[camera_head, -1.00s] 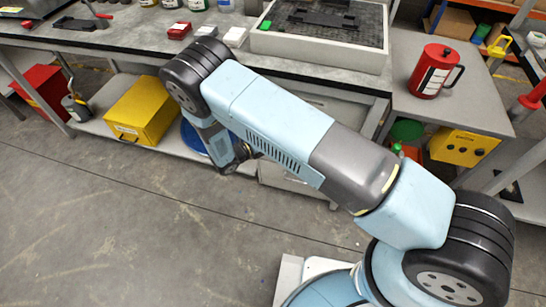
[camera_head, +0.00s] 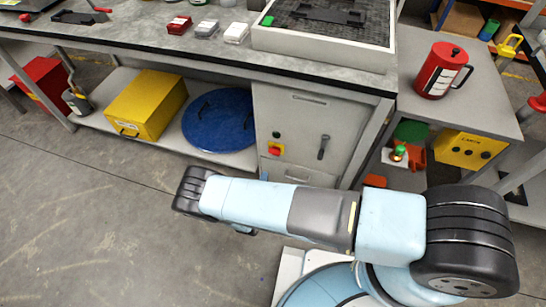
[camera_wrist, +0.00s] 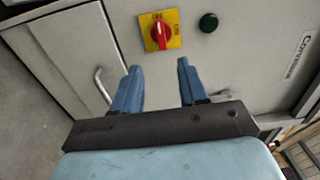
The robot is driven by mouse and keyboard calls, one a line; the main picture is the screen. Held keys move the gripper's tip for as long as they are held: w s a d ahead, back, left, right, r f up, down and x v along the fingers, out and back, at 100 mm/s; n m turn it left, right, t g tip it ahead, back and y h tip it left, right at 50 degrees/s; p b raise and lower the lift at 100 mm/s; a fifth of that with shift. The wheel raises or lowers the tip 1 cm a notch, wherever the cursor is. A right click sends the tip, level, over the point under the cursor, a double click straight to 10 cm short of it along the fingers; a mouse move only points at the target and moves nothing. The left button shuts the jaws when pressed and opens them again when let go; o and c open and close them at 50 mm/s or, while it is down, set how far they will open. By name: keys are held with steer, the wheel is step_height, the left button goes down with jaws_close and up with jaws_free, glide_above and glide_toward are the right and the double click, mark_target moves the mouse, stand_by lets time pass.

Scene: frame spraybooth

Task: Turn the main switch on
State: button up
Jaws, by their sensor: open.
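The main switch (camera_wrist: 160,31) is a red rotary knob on a square yellow plate, on the front of a grey cabinet. It also shows in the head view (camera_head: 275,149). In the wrist view its handle stands upright, with small lettering at the plate's top and right side. My gripper (camera_wrist: 158,66) is open and empty, its two blue fingers apart and pointing toward the cabinet front. The switch lies beyond the fingertips, about in line with the gap, not touched. In the head view my arm hides most of the gripper.
A dark green button (camera_wrist: 208,22) sits beside the switch. A metal door handle (camera_wrist: 103,86) juts out left of the gripper in the wrist view. The workbench top (camera_head: 150,38) overhangs the cabinet (camera_head: 306,113). A blue round lid (camera_head: 220,120) and yellow box (camera_head: 146,104) rest on the low shelf.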

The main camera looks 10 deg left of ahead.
mark_target(275, 152)
steer(key=w+d, duration=0.1)
steer(key=w, duration=1.2)
steer(key=shift+c, duration=0.2)
jaws_close()
